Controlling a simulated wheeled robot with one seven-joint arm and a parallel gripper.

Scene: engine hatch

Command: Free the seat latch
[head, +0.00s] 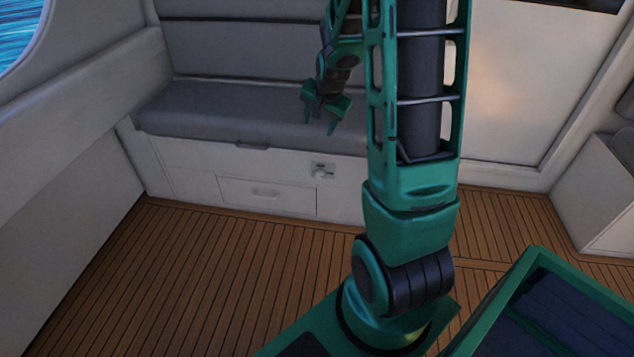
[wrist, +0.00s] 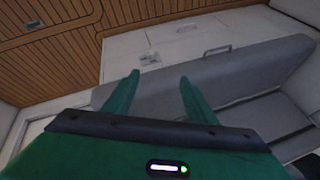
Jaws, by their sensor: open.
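The seat latch (head: 322,171) is a small plate with a pale knob on the white front panel below the seat cushion, right of the drawer. It also shows in the wrist view (wrist: 150,59), above and between my fingertips; its setting is too small to tell. The grey bench seat (head: 215,119) lies down on its white base. A handle (head: 252,146) sits at the seat's front edge, and shows in the wrist view (wrist: 217,51). My gripper (head: 320,123) is open and empty, over the seat and apart from the latch. Its two fingers (wrist: 158,78) point toward the bench front.
A drawer (head: 266,196) with a pull handle is in the bench base, left of and below the latch. The wooden floor (head: 190,275) in front of the bench is clear. A white side wall (head: 75,200) bounds the left; a white panel (head: 525,80) stands right.

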